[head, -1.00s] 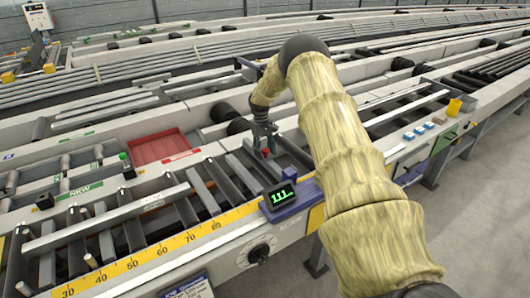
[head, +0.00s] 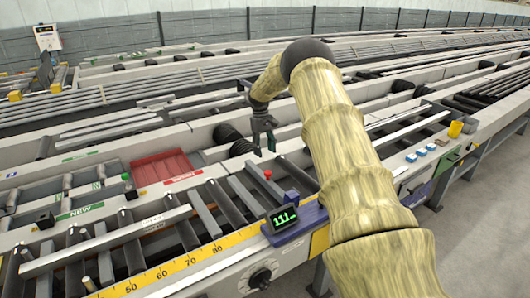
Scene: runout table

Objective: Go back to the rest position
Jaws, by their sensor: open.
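My gripper (head: 264,143) hangs at the end of my sleeved arm, fingers pointing down, above the runout table (head: 290,160). It is open, with nothing seen between its fingers. A small red knob (head: 267,174) stands on the table just below the gripper, with a clear gap between them.
A digital readout (head: 284,217) sits on the front edge by the yellow scale (head: 190,261). A red tray (head: 162,167) lies to the left, near a green-capped bottle (head: 128,183). A long metal bar (head: 105,240) lies across the rollers.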

